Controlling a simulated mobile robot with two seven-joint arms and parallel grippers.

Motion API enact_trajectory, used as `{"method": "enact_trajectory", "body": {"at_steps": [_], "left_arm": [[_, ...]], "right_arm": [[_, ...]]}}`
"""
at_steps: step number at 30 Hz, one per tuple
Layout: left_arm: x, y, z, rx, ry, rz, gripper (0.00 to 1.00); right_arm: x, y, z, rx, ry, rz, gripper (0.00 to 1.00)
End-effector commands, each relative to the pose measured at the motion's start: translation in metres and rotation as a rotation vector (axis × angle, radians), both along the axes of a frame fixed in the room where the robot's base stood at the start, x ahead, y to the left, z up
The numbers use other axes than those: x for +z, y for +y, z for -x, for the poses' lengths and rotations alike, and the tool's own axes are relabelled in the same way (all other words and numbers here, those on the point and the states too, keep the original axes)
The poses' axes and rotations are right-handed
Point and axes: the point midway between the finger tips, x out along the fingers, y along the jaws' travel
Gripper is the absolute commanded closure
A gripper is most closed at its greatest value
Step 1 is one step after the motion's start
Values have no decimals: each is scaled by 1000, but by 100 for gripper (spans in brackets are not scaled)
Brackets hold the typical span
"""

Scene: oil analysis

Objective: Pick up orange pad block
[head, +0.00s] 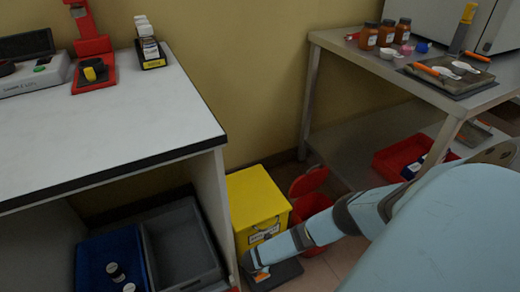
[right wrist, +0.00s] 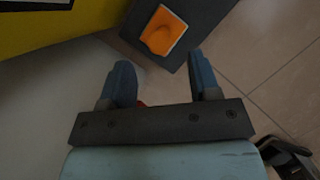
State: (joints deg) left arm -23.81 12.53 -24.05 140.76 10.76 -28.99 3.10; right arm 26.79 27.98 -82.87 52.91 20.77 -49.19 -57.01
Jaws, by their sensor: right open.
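The orange pad block (right wrist: 163,32) lies on a dark grey flat slab (right wrist: 190,12) near the floor, at the top middle of the right wrist view. My right gripper (right wrist: 161,72) is open and empty, its two blue fingers pointing toward the block. The block is beyond the fingertips, roughly in line with the gap between them, and does not appear to be between them. In the head view, my right arm reaches down to the slab (head: 285,272) beside the yellow bin, with a small orange patch (head: 262,277) near the gripper. My left gripper is not in view.
A yellow bin (head: 256,200) stands close behind my right gripper, with a red bin (head: 310,205) beside it. The white-topped bench (head: 110,125) is at left, with blue and grey trays below. A metal table (head: 345,45) with jars is at right.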

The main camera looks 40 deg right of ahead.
Motion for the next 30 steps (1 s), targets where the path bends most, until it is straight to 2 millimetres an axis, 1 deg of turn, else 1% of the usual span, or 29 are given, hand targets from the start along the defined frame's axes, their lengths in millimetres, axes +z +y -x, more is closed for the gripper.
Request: {"method": "enact_trajectory", "body": {"at_steps": [5, 9, 12, 15, 22, 23, 24, 26, 27, 30], "left_arm": [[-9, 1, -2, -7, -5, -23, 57], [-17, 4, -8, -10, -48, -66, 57], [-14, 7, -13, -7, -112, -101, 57], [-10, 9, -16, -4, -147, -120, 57], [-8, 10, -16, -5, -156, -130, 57], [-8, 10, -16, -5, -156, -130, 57], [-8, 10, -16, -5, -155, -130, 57], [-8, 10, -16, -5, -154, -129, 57], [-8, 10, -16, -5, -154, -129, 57], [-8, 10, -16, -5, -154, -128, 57]], "right_arm": [[-15, -4, -3, 0, -1, 0, 43], [-38, -13, -7, 0, -1, 2, 43], [-50, -17, -9, 0, 0, 1, 43], [-55, -19, -11, -1, -1, -1, 43], [-54, -20, -11, -1, -1, -1, 43], [-54, -20, -11, -1, -1, -1, 46], [-54, -20, -11, -1, -1, -1, 55], [-54, -20, -11, -1, -1, -1, 69], [-54, -20, -11, -1, -1, -1, 78], [-54, -20, -11, -1, -1, -1, 100]]}}
